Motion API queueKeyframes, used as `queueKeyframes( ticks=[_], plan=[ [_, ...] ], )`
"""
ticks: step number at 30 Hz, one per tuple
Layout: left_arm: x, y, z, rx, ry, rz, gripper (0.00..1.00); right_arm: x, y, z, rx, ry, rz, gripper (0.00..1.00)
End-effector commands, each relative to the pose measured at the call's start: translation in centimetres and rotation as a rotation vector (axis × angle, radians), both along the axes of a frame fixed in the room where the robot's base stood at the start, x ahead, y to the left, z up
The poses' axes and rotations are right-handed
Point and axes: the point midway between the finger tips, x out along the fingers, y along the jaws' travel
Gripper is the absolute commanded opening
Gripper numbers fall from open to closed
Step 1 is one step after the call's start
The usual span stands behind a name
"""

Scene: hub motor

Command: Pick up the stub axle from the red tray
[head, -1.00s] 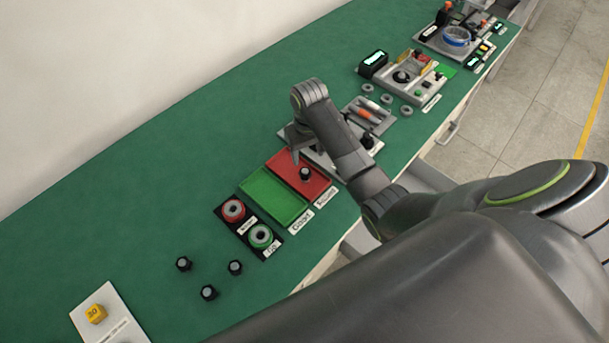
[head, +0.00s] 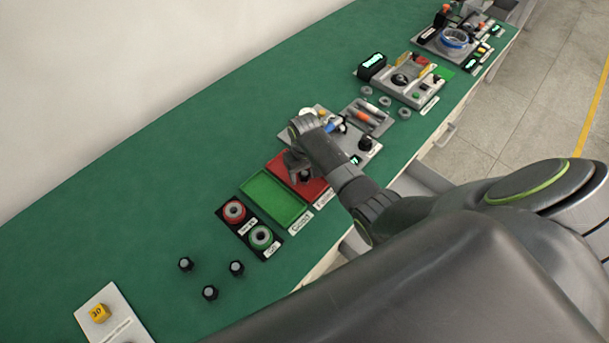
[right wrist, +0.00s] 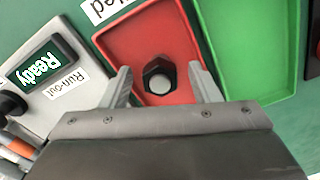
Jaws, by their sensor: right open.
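The stub axle (right wrist: 159,82), a black hex piece with a grey round end, stands in the red tray (right wrist: 181,25). In the head view the axle (head: 305,177) is partly covered by my right gripper (head: 298,168), which is over the red tray (head: 318,188). In the right wrist view my right gripper (right wrist: 160,82) is open, with one finger on each side of the axle and gaps to both. Whether the fingertips are down at the axle's height is hard to tell. My left gripper is not in view.
An empty green tray (head: 273,199) adjoins the red tray. Red and green ringed parts (head: 262,237) sit on a black plate to its left. A grey run-out fixture (right wrist: 40,85) with a "Ready" display is close on the other side. Several black parts (head: 210,293) stand on the green bench.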

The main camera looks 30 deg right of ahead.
Motion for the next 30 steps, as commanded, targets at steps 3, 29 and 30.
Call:
queueKeyframes(
  ticks=[3,29,30],
  plan=[
    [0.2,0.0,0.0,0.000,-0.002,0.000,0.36,0.0,0.0,0.0,0.000,-0.001,0.000,0.56],
    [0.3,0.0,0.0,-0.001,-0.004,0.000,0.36,0.1,0.0,0.7,0.000,-0.003,0.001,0.00],
    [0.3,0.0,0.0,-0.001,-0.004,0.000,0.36,0.1,0.0,1.1,0.000,-0.004,0.001,0.00]
  ],
)
